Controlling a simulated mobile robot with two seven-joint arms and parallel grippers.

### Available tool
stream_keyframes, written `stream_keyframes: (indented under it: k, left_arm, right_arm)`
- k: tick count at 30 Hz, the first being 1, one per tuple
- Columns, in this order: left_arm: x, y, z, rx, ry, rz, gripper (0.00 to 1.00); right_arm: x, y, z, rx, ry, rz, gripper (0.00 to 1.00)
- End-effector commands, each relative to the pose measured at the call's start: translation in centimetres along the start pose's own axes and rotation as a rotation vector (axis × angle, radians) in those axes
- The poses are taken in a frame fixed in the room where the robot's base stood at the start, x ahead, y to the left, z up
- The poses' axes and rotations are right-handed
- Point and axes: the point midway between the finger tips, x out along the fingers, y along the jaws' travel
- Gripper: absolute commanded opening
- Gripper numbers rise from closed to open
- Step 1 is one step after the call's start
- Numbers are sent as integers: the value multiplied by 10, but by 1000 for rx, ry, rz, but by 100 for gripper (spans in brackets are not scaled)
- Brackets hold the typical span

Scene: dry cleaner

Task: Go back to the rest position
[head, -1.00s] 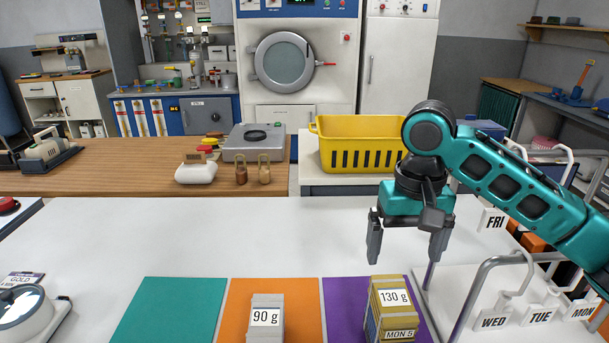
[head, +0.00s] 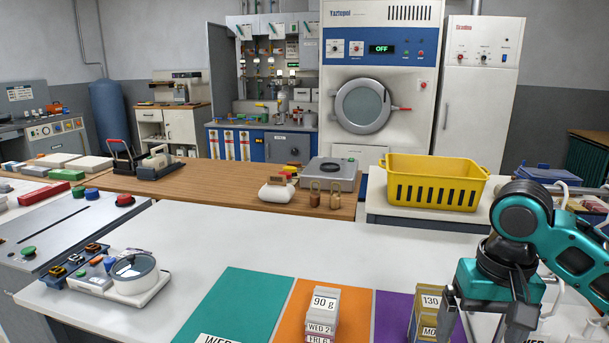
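My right gripper (head: 490,312) shows at the lower right in the head view, pointing down with its two fingers apart and nothing seen between them. It is just right of the stack of packets labelled 130 g (head: 428,308), which stands on the purple mat (head: 392,312). A stack labelled 90 g (head: 323,312) stands on the orange mat (head: 296,318). The teal mat (head: 235,305) holds a label at its near edge, partly cut off. My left gripper is not in view.
The white table (head: 200,240) is clear behind the mats. A yellow basket (head: 435,183) stands on the counter behind, and a wooden counter (head: 230,184) holds small items. A washing machine (head: 375,80) is at the back.

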Motion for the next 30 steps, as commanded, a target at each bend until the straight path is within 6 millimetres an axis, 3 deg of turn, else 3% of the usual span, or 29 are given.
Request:
stream_keyframes:
  k: [8,16,23,30]
  left_arm:
    - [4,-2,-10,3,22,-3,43]
    - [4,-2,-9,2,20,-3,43]
    - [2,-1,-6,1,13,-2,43]
    - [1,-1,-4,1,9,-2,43]
  right_arm:
    - [64,-46,31,-211,55,-94,96]
    - [119,-82,78,-357,164,-211,96]
    - [149,-78,121,-374,257,-226,96]
    - [167,-44,161,-348,302,-128,96]
